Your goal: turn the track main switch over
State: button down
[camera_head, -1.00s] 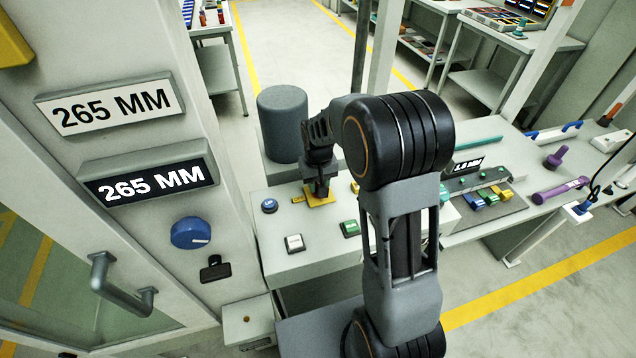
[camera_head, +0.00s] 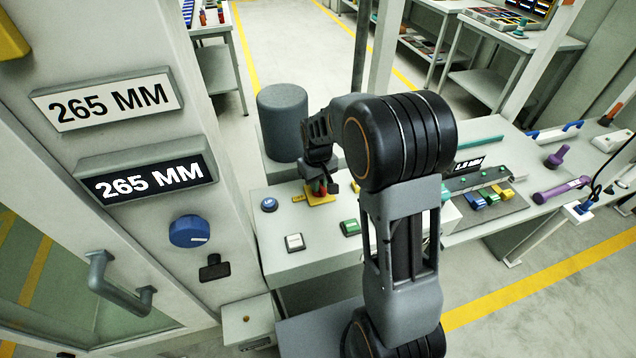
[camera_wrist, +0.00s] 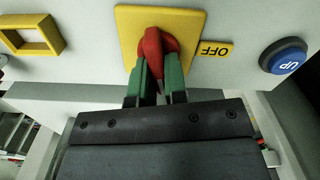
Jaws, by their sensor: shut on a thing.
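The main switch has a red handle (camera_wrist: 158,45) on a yellow plate (camera_wrist: 192,22). In the head view the yellow plate (camera_head: 322,198) lies on the light grey console, with a little red showing above it. A yellow label reading OFF (camera_wrist: 213,50) is beside the plate. My gripper (camera_wrist: 158,76) is shut on the red handle, with a green fingertip on each side of it. In the head view my gripper (camera_head: 323,187) is over the plate and partly hides the handle.
A blue UP button (camera_wrist: 287,57) sits beyond the OFF label. A yellow frame (camera_wrist: 34,36) is on the plate's other side. White (camera_head: 294,242) and green (camera_head: 350,228) buttons are nearby. A dark grey cylinder (camera_head: 283,122) stands close behind my gripper.

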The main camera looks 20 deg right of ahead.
jog(key=n, duration=0.3)
jog(key=shift+a+n+b, duration=0.15)
jog(key=shift+n+b, duration=0.2)
jog(key=shift+n, duration=0.05)
jog(key=n, duration=0.3)
jog(key=shift+s+n, duration=0.15)
jog(key=shift+n, duration=0.15)
jog(key=n+b, duration=0.1)
jog(key=n, duration=0.3)
jog(key=shift+s+a, duration=0.1)
jog(key=shift+a, duration=0.05)
jog(key=shift+s+n, duration=0.1)
jog(key=shift+n, duration=1.7)
jog(key=c, duration=1.1)
grip_release()
jog(key=shift+c, duration=0.2)
notch_tip(320, 180, up, 14)
jog(key=shift+b, duration=0.3)
jog(key=shift+f, duration=0.1)
